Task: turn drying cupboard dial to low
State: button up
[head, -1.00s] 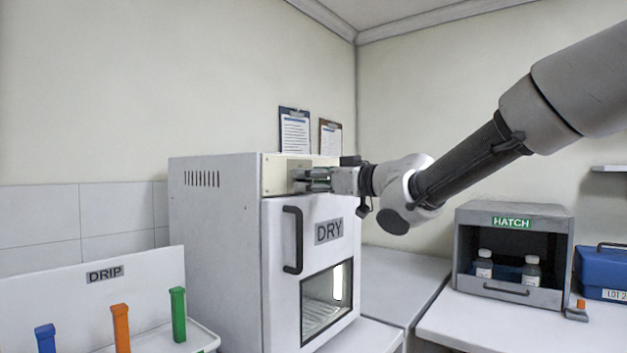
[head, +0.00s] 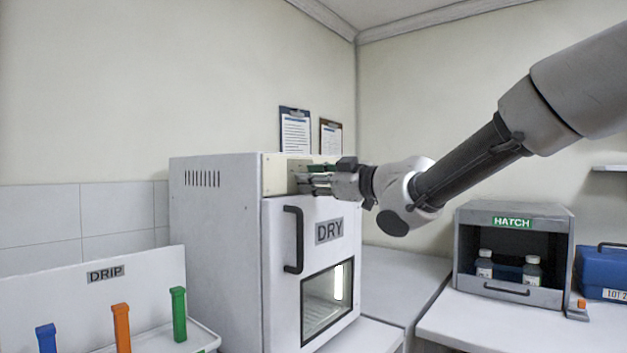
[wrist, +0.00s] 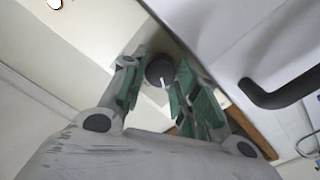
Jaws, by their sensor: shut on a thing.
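The drying cupboard (head: 215,260) is a white box with a DRY label, a dark door handle and a small window. Its cream control panel (head: 276,175) runs along the top of the front. My gripper (head: 302,181) is at this panel, above the door. In the wrist view, the dark round dial (wrist: 159,70) with a white pointer mark sits between the green-padded fingers of my gripper (wrist: 155,88), which is shut on it. I cannot read any setting marks.
The black door handle (head: 292,240) stands out below my gripper. A DRIP rack (head: 140,268) with coloured clips is at the left. A grey HATCH box (head: 512,285) with bottles and a blue case (head: 605,268) are at the right.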

jog(key=o, duration=1)
